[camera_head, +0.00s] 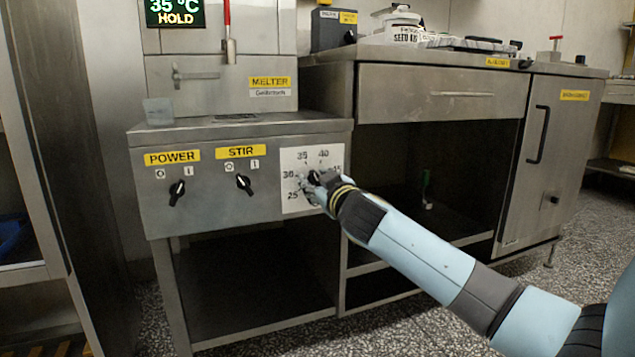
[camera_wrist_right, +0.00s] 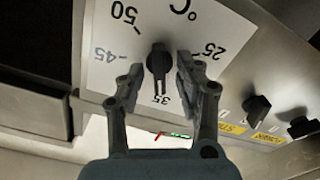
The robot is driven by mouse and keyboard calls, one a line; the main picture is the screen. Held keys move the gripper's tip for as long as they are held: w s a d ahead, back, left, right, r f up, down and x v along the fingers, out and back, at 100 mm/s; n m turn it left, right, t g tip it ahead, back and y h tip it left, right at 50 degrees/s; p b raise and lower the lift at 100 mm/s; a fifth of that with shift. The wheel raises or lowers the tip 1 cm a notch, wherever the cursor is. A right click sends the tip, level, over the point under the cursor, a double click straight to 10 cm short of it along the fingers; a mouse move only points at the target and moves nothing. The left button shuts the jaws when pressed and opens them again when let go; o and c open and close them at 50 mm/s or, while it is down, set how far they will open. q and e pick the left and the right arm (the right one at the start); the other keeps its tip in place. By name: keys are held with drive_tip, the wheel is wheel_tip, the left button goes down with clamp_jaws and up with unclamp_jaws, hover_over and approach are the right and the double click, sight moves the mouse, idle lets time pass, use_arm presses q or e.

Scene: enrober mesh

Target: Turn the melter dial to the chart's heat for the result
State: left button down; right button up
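The melter dial is a black knob (camera_wrist_right: 158,62) on a white scale plate (camera_head: 295,160) at the right end of the steel front panel. In the right wrist view the scale appears upside down, and the knob's narrow end points to about 35. My right gripper (camera_wrist_right: 157,85) is open, with a finger on each side of the knob and small gaps visible. In the head view the gripper (camera_head: 318,184) covers most of the knob. A display (camera_head: 175,12) reads 35 °C HOLD. No chart is readable. My left gripper is out of view.
POWER (camera_head: 177,193) and STIR (camera_head: 244,185) switches sit left of the dial on the same panel. A yellow MELTER label (camera_head: 270,83) is above. A steel counter with a drawer (camera_head: 440,93) stands at right, with a cabinet (camera_head: 550,150) beyond.

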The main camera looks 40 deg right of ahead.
clamp_jaws()
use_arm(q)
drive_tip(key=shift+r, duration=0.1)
use_arm(e)
drive_tip(key=shift+r, duration=0.1)
drive_tip(key=shift+n+p, duration=0.4)
drive_tip(key=shift+n, duration=0.4)
drive_tip(key=shift+a+n+p, duration=0.1)
drive_tip(key=shift+n+p, duration=0.35)
drive_tip(key=shift+n, duration=0.75)
drive_tip(key=n, duration=0.2)
drive_tip(key=shift+n+p, duration=0.3)
drive_tip(key=shift+p, duration=0.05)
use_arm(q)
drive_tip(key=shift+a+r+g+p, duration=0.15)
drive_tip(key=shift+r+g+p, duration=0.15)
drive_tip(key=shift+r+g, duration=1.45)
use_arm(e)
drive_tip(key=shift+a+n, duration=0.1)
drive_tip(key=shift+n, duration=1.4)
drive_tip(key=shift+f, duration=0.2)
